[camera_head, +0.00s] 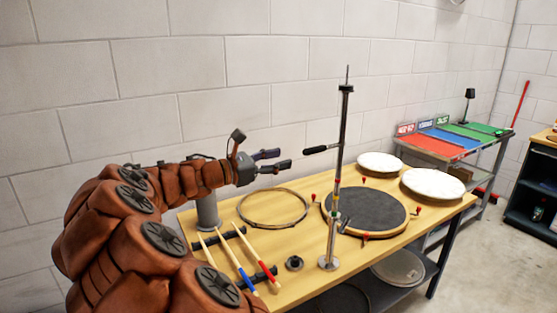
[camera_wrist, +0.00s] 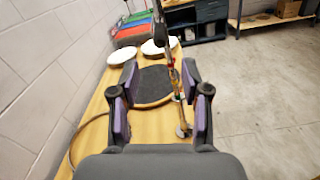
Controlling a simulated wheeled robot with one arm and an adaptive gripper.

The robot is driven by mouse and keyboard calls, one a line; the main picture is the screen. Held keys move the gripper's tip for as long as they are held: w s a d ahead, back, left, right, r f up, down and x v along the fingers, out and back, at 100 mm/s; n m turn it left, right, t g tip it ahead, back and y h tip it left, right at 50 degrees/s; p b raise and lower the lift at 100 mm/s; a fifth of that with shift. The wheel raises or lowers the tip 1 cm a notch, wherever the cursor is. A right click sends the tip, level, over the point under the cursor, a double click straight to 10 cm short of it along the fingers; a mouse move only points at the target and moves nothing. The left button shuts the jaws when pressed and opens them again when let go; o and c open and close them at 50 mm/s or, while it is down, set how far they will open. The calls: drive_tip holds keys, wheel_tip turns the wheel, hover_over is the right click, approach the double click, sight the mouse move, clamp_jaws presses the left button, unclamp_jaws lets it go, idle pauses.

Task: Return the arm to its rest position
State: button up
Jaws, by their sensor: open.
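My gripper (camera_head: 275,161) is at the end of my orange-brown arm, above the left part of the wooden bench (camera_head: 300,287). Its two fingers are apart and nothing is between them in the head view. In the wrist view my gripper (camera_wrist: 162,98) is open, with purple pads facing each other. A metal stand (camera_head: 336,190) rises from the bench to the right of my gripper, apart from it. A black round drum pad (camera_head: 370,211) lies behind the stand's base. It also shows beyond the fingers in the wrist view (camera_wrist: 153,84).
A metal hoop (camera_head: 273,224) lies below my gripper. Drumsticks with red (camera_head: 266,276) and blue (camera_head: 246,278) bands rest on black holders. Two white drumheads (camera_head: 433,183) lie at the bench's far end. A side table holds red, blue and green trays (camera_head: 430,146). The wall is close behind.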

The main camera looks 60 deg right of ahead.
idle(0.3)
drive_tip(key=s+a+f+m+t+y, duration=0.2)
drive_tip(key=a+f, duration=0.5)
drive_tip(key=a, duration=0.8)
drive_tip(key=s+a+f+m+t+y, duration=0.2)
drive_tip(key=s+a+f+m+y, duration=0.2)
drive_tip(key=a, duration=1.1)
drive_tip(key=s+a+f+m+t+y, duration=0.3)
drive_tip(key=s+a+f+y, duration=0.4)
drive_tip(key=a, duration=0.8)
wheel_tip(320, 180, down, 3)
drive_tip(key=y, duration=0.2)
drive_tip(key=shift+a+m+y, duration=0.15)
drive_tip(key=shift+m+y, duration=0.15)
drive_tip(key=shift+m, duration=0.1)
drive_tip(key=shift+r, duration=0.1)
drive_tip(key=shift+c, duration=0.4)
